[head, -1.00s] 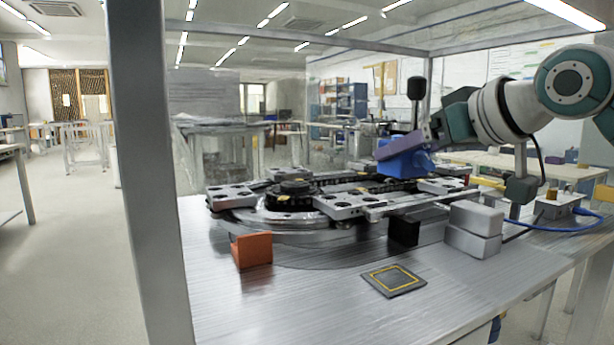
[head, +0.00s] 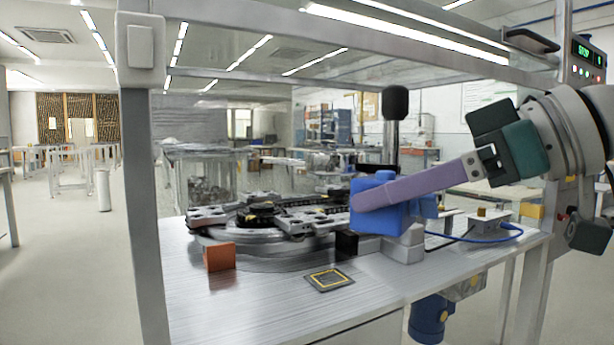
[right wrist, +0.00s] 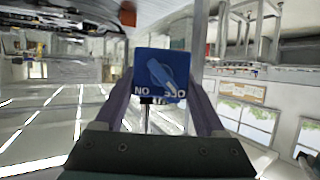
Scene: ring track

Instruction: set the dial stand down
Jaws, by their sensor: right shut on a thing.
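The dial stand (head: 370,222) is a blue block held in the air by my right gripper (head: 358,202), whose purple fingers are shut on it. In the head view it hangs in front of the ring track and partly covers the grey blocks. My left gripper is in neither view.
The metal table (head: 270,308) carries the ring track (head: 265,258), an orange block (head: 220,257), a dark square pad with a yellow outline (head: 329,280), and grey blocks (head: 404,245). The table's front has free room around the pad. Frame posts (head: 145,220) stand at the table's edge.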

